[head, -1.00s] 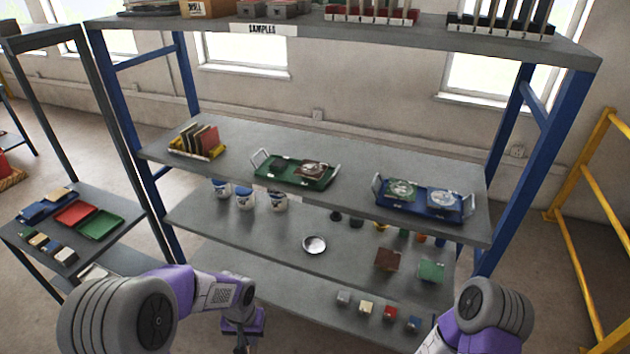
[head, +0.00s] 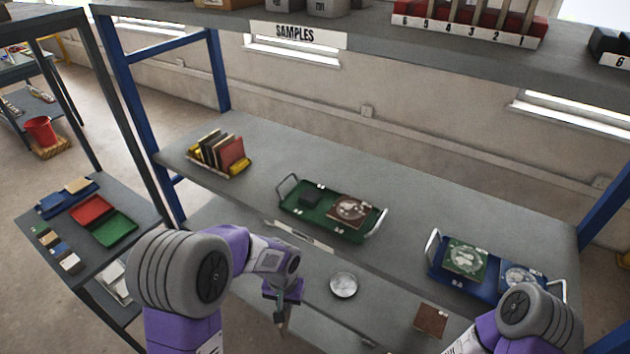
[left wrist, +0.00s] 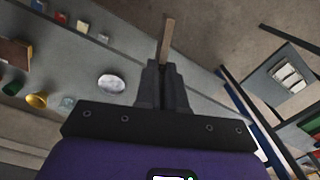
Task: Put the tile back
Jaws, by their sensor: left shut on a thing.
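My left gripper (head: 283,293) hangs over the lower shelf, in front of the middle shelf, with its fingers pointing down. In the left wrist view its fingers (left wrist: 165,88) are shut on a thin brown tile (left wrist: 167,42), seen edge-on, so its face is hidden. A yellow rack (head: 238,167) at the left end of the middle shelf (head: 385,165) holds several upright tiles (head: 222,150), dark, tan and red. The left gripper is apart from the rack, below and to its right. My right arm shows at the lower right, but its gripper is out of view.
A green tray (head: 292,207) holds a brown patterned tile (head: 350,208) and a small dark block. A blue tray (head: 437,262) holds a green patterned tile (head: 465,259) and a blue-grey one. A round dish (head: 343,285) sits on the lower shelf. A side table (head: 135,200) stands left.

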